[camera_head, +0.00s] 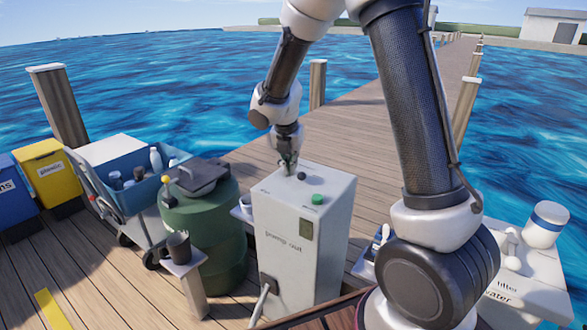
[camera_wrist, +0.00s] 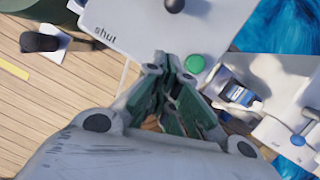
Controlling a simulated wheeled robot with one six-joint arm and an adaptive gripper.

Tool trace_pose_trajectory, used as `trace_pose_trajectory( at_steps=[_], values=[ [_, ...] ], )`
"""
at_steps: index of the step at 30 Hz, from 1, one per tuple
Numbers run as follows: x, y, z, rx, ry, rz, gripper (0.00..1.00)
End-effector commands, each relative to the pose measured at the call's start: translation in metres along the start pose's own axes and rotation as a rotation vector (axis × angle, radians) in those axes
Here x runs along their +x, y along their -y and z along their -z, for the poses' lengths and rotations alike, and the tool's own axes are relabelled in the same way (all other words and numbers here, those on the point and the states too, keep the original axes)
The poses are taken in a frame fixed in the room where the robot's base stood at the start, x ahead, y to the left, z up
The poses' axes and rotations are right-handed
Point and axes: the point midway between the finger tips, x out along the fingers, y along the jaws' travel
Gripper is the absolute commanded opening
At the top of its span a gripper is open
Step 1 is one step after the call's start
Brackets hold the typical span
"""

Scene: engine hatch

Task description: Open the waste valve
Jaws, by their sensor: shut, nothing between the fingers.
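A white cabinet marked "pump out" (camera_head: 285,245) stands on the dock; its top also shows in the wrist view (camera_wrist: 135,22). On the top are a dark round knob (camera_head: 301,176) and a green button (camera_head: 318,198). In the wrist view the knob (camera_wrist: 173,5) is cut by the upper edge, with the word "shut" to its left. The green button (camera_wrist: 194,64) is just right of my fingertips. My gripper (camera_head: 287,166) points down at the cabinet top, left of the knob in the head view. Its fingers (camera_wrist: 173,64) are shut and empty. I cannot tell how high they are.
A green drum (camera_head: 200,230) stands left of the cabinet, with a small post holding a dark cup (camera_head: 179,247) before it. A blue cart (camera_head: 135,195) and a yellow bin (camera_head: 52,172) are farther left. A white counter (camera_head: 530,275) is at right. Water borders the dock.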

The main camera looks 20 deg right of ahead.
Motion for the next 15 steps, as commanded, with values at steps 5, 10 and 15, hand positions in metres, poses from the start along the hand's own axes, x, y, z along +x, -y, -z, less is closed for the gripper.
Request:
trace_pose_trajectory(
  at_steps=[5,10,15],
  values=[
    [0.038,0.002,0.001,0.002,-0.005,0.006,0.0],
    [0.075,0.003,0.001,0.003,-0.004,0.006,0.0],
    [0.093,0.001,-0.016,0.007,-0.002,0.001,0.0]
  ],
)
